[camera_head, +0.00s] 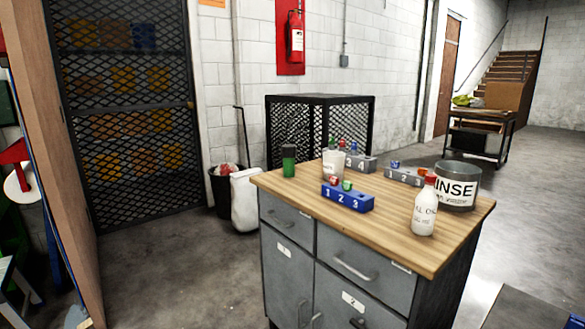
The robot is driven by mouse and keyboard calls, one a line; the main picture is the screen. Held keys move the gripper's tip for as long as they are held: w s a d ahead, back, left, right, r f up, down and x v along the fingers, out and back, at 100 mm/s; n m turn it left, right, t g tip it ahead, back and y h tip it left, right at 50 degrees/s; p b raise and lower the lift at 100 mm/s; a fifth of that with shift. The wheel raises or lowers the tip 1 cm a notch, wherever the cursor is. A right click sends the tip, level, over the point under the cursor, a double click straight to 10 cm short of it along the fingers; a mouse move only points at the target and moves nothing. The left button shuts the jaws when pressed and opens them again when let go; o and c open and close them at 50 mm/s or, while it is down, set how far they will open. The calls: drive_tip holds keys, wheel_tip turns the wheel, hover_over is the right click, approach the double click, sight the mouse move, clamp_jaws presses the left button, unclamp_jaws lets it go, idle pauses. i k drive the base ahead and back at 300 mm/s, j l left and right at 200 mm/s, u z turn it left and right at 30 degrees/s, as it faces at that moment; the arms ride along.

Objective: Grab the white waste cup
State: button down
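A small white cup (332,166) with faint print on its side stands on the wooden top of the grey cabinet (405,237), towards its back left. It looks like the waste cup, but its print is too small to read. Red and green caps show just above it, and I cannot tell whether they are in it or behind it. A blue block (348,200) numbered 1, 2, 3 stands in front of it. My gripper is not in view.
A black mesh cage (320,113) stands behind. The floor (190,270) left of the cabinet is clear.

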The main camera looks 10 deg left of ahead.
sight(334, 162)
drive_tip(key=i+j, duration=0.15)
drive_tip(key=i, duration=0.6)
drive_tip(key=i+j+u, duration=0.1)
drive_tip(key=i, duration=0.6)
drive_tip(key=i+j, duration=0.15)
drive_tip(key=i, duration=0.6)
